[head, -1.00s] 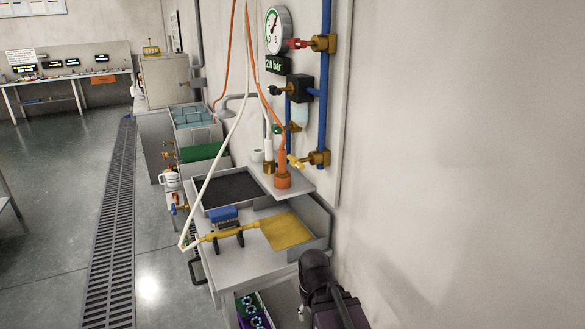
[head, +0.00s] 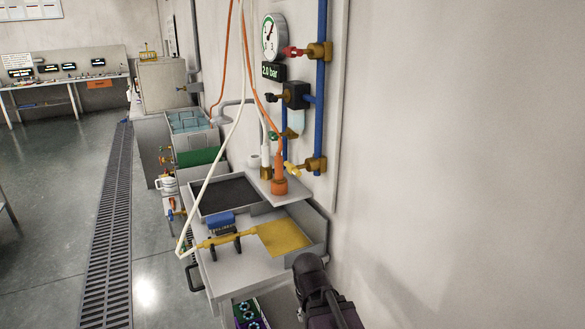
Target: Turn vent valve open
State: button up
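On the blue pipe on the wall sit an upper brass valve with a red lever (head: 293,51) and a lower brass valve with a yellow lever (head: 291,168). A small green handle (head: 273,137) shows to the left of the pipe. No label tells me which is the vent valve. Both levers point left, away from the pipe. A round gauge (head: 272,38) hangs above a display reading 2.0 bar (head: 273,72). Part of my dark arm shows at the bottom, below and apart from the valves. My gripper's fingers are not visible.
A grey bench (head: 230,272) below the valves holds a black tray (head: 228,194), a yellow pad (head: 284,239) and a yellow-handled tool (head: 226,239). White and orange hoses (head: 245,85) hang in front of the wall. Floor left of the bench is clear beside a drain grate (head: 108,240).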

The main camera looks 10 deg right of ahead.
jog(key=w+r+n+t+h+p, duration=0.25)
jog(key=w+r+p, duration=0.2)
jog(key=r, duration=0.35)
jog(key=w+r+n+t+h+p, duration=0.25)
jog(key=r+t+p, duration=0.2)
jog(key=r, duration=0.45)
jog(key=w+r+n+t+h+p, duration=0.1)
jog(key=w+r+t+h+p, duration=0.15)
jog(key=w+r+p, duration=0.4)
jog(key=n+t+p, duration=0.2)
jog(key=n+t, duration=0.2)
send_near(292, 171)
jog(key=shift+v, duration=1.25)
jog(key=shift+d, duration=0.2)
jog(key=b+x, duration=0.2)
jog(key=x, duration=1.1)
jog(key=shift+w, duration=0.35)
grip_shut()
